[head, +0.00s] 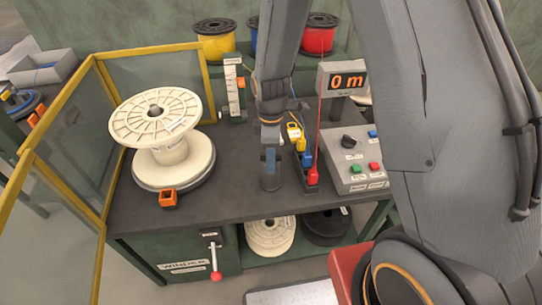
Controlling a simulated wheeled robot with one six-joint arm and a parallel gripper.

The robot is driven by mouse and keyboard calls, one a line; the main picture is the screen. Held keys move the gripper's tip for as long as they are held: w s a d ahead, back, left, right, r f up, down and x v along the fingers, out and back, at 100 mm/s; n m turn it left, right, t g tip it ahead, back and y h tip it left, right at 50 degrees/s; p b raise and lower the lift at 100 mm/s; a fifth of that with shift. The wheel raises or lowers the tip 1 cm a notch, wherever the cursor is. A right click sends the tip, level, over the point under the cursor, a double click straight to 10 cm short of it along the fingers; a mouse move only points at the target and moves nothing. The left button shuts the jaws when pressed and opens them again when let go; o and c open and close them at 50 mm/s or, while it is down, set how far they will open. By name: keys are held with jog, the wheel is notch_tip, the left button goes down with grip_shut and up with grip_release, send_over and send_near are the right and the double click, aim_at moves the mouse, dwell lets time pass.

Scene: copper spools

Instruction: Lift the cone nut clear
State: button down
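I cannot pick out the cone nut with certainty. An orange hollow block (168,198) sits at the turntable's front edge. My gripper (270,182) points down over the bench middle, to the right of the spool and apart from it. Blue parts show at its end. Its fingertips are too small to read.
A yellow-framed guard (100,118) borders the spool at left and back. Coloured plugs (307,158) and a control box (356,160) are right of my gripper, with a "0 m" display (345,82) behind. Yellow (214,45) and red (318,38) spools stand at the back.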

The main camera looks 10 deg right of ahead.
jog(key=shift+r, duration=0.1)
jog(key=shift+r+p, duration=2.45)
jog(key=shift+r, duration=0.85)
